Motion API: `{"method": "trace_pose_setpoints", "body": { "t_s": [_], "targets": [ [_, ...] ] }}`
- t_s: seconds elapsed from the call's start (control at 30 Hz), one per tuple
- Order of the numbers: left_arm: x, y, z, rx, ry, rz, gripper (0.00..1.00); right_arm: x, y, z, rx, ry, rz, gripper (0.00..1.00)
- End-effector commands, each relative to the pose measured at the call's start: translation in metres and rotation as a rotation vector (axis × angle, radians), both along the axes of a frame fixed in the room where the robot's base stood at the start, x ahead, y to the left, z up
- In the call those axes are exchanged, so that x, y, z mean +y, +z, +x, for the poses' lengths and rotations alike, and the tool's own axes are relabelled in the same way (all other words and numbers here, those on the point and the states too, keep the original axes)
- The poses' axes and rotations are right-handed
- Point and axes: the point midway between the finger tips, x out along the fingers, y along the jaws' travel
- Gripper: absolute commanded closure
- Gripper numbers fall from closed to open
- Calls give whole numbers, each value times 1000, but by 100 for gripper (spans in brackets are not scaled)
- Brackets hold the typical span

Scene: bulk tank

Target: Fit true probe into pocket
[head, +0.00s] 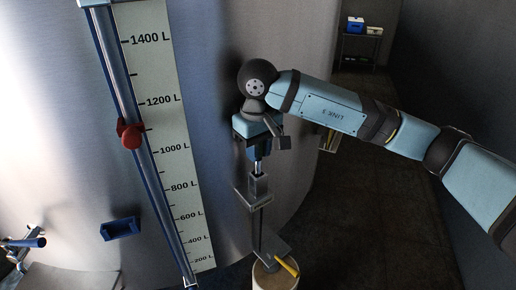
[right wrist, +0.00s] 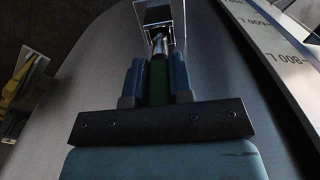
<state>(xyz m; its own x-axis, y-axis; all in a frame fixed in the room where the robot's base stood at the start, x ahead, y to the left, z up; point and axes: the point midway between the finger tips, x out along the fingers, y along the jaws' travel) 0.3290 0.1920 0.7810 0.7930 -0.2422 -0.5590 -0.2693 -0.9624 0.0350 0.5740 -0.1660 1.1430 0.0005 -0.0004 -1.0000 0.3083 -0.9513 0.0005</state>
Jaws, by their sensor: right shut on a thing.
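My right gripper (head: 256,150) points down in front of the steel tank, shut on a probe. In the right wrist view the probe's green handle (right wrist: 158,80) sits between the two blue fingers (right wrist: 156,88), with its silver shaft (right wrist: 160,45) beyond them. The shaft also shows below the gripper in the head view (head: 258,169). It is in line with a grey metal pocket (head: 259,188) on the tank wall, which also shows as a bright-edged box (right wrist: 157,14). The shaft's tip is at the pocket's mouth; I cannot tell how deep. My left gripper is not in view.
A litre scale (head: 170,130) with a blue-edged rail and red slider (head: 131,134) runs left of the gripper. A blue holder (head: 120,228) is on the tank. A pale round stand (head: 274,280) with a yellow item (head: 287,266) is below.

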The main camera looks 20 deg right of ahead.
Motion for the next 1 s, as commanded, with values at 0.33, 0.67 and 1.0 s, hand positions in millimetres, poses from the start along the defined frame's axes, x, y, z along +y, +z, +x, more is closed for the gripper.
{"method": "trace_pose_setpoints", "body": {
  "t_s": [0.33,0.67,1.0],
  "targets": [
    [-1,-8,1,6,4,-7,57,0,-10,0,0,0,0,100],
    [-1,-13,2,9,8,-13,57,0,-18,0,-1,0,0,100],
    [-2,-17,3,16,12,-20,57,0,-27,0,-1,0,0,100]
  ]
}}
